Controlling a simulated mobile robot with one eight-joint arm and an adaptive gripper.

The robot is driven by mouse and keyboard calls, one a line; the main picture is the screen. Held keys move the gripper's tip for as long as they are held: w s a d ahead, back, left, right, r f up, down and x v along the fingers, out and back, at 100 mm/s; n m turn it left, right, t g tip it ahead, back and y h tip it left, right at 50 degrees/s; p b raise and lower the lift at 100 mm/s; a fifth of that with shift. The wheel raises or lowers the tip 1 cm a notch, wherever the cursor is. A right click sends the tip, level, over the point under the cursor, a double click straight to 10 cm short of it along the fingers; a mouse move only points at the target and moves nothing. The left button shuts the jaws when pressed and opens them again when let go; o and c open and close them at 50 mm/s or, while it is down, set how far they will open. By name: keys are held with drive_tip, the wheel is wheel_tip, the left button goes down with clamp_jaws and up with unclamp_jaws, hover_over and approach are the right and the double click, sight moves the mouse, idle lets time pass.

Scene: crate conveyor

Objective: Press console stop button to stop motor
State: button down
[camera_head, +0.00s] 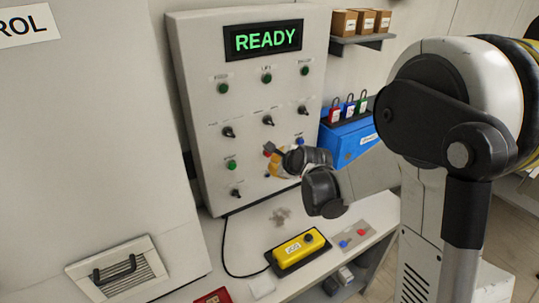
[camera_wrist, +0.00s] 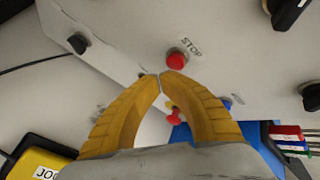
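The console (camera_head: 205,85) is a light grey upright panel with a green READY display (camera_head: 262,39). In the wrist view the red stop button (camera_wrist: 176,61), with a STOP label (camera_wrist: 190,47) beside it, is just beyond my fingertips. My gripper (camera_wrist: 160,76) has yellow ribbed fingers whose tips meet, with nothing seen held between them. In the head view my gripper (camera_head: 272,160) is at the lower right of the console face and partly hides the controls there. I cannot tell whether the tips touch the button.
A blue button (camera_wrist: 226,104) and a red-and-yellow control (camera_wrist: 173,112) are close by my fingers. A blue lock box (camera_head: 350,140) stands right of the console. A yellow pendant (camera_head: 298,250) lies on the bench below. Black knobs (camera_head: 268,120) protrude from the panel.

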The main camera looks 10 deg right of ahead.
drive_tip(key=shift+s+d, duration=0.25)
drive_tip(key=shift+s, duration=0.55)
drive_tip(key=shift+s+d, duration=0.25)
drive_tip(key=shift+s, duration=0.5)
drive_tip(key=shift+s+d, duration=0.25)
drive_tip(key=shift+s, duration=0.55)
